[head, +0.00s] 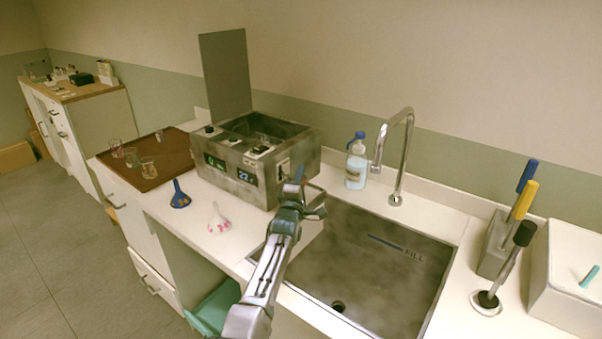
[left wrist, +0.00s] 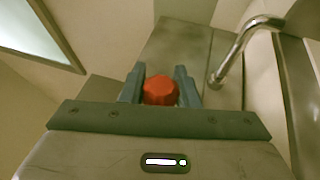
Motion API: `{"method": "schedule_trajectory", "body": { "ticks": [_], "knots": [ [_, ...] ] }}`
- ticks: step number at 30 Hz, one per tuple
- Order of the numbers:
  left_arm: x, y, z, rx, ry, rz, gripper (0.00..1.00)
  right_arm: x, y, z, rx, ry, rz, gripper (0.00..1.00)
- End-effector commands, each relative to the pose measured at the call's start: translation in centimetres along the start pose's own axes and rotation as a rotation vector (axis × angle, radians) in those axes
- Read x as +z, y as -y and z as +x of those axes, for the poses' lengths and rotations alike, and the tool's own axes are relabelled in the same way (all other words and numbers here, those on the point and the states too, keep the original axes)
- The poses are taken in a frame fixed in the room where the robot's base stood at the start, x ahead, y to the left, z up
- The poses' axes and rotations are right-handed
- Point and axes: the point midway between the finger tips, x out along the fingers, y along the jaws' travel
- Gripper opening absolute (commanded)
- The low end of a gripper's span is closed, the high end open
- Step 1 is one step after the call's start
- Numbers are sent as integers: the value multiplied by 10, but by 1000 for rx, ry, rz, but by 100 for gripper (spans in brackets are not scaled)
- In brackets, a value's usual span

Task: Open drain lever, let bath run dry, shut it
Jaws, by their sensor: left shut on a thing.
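The bath (head: 230,181) is a steel box on the counter with its lid (head: 226,75) standing open and lit displays on its front. Its inside is only partly seen, and I cannot tell the water level. My left gripper (head: 303,186) is at the bath's right side, above the sink's left edge. In the left wrist view, its two fingers (left wrist: 160,88) are shut on a red lever end (left wrist: 160,91), which I take for the drain lever. In the head view the lever is hidden behind the gripper, and its position cannot be read.
The sink (head: 385,270) with its tap (head: 405,150) lies right of the bath. A blue-capped bottle (head: 356,168) stands behind.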

Motion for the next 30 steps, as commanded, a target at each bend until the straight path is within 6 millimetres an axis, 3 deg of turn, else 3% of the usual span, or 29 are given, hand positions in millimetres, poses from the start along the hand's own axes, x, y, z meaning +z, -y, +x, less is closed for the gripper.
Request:
{"method": "schedule_trajectory", "body": {
  "ticks": [24,25,28,30],
  "knots": [
    [-1,1,0,22,12,42,0,-2,1,4,-1,-3,0,0],
    [-1,1,0,22,12,42,32,-2,1,4,-1,-3,0,0],
    [-1,1,0,21,12,42,50,-2,1,4,-1,-2,0,0],
    [-1,2,0,21,12,42,50,-2,1,4,-1,-2,0,0]
  ]
}}
